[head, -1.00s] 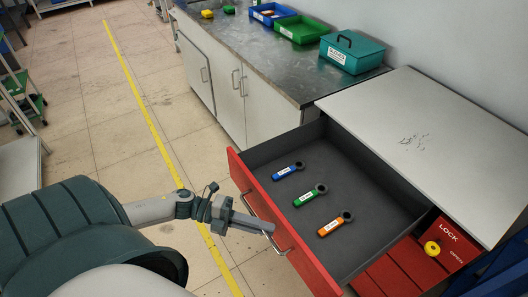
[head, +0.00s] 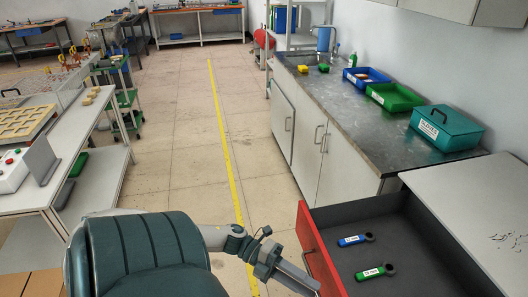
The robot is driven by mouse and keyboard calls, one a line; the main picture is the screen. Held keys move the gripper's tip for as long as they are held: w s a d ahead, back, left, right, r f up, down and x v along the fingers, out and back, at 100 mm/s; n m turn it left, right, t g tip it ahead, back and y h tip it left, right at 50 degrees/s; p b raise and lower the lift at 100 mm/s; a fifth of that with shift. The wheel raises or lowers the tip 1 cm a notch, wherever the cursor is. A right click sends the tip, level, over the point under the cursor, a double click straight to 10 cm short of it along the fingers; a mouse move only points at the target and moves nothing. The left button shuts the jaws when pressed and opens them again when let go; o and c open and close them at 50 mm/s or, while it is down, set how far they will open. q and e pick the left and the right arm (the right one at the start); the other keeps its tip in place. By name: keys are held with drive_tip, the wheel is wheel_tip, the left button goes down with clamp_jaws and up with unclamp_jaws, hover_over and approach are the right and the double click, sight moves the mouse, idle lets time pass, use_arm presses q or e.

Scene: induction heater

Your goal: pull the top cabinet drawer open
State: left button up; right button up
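The top cabinet drawer stands pulled out from the grey-topped cabinet (head: 475,210), with a red front (head: 318,250) and a dark grey inside (head: 400,232). A blue-handled tool (head: 352,240) and a green-handled tool (head: 370,273) lie in it. My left gripper (head: 312,287) is in front of the red front, its fingers pointing at the drawer's metal handle (head: 306,258). The fingertips are at or close to the handle near the bottom edge. I cannot tell whether they are closed around it. My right gripper is out of view.
A metal-topped counter (head: 370,133) with a teal box (head: 446,128), a green bin (head: 394,97) and a blue bin (head: 365,78) stands beyond the drawer. A white table (head: 75,140) stands at left. The floor aisle with a yellow line (head: 222,130) is clear.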

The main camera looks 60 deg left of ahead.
use_arm(q)
drive_tip(key=b+v, duration=0.3)
drive_tip(key=v, duration=1)
drive_tip(key=shift+s+a, duration=0.25)
drive_tip(key=shift+a, duration=0.05)
